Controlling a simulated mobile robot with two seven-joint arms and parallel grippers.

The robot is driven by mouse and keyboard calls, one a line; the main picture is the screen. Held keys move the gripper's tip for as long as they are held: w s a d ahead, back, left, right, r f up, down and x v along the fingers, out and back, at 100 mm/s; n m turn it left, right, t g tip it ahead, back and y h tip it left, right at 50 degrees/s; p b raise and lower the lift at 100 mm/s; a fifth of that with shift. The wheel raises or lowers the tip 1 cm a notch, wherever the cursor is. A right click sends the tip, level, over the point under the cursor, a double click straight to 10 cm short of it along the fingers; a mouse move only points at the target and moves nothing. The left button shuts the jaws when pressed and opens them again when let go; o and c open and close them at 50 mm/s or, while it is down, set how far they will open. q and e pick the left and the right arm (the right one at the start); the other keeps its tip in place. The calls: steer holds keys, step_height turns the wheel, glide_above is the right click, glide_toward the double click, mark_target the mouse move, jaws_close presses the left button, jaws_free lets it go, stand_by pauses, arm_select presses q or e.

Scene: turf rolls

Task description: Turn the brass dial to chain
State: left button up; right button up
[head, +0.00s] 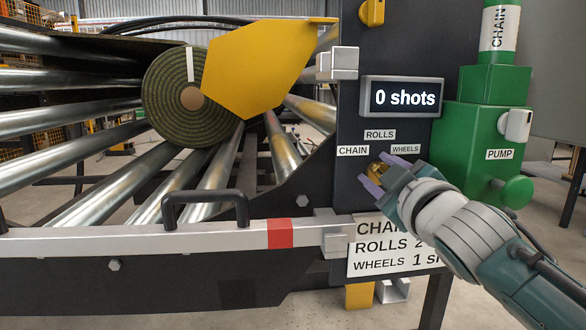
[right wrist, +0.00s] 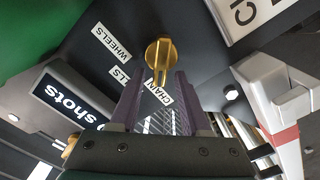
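The brass dial (head: 377,168) sits on the dark panel below the labels CHAIN (head: 353,150), ROLLS (head: 380,134) and WHEELS (head: 405,149). My right gripper (head: 383,174) is at the dial and partly hides it. In the right wrist view the dial (right wrist: 159,53) shows just beyond the purple fingertips (right wrist: 160,76), its narrow grip between them with a gap on each side. The fingers stand apart. The narrow grip lies toward the CHAIN label (right wrist: 158,95) in that view; its exact setting is hard to tell. My left gripper is not in view.
A display (head: 401,97) above the dial reads "0 shots". A partly covered sign (head: 385,246) is below. A green pump (head: 485,140) stands at the right. A turf roll (head: 170,110) lies on metal rollers at the left, beside a yellow plate (head: 262,65).

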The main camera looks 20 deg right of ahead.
steer(key=shift+s, duration=0.2)
steer(key=p+v, duration=0.3)
steer(key=v, duration=0.6)
steer(key=shift+s+a, duration=0.15)
steer(key=shift+s, duration=0.1)
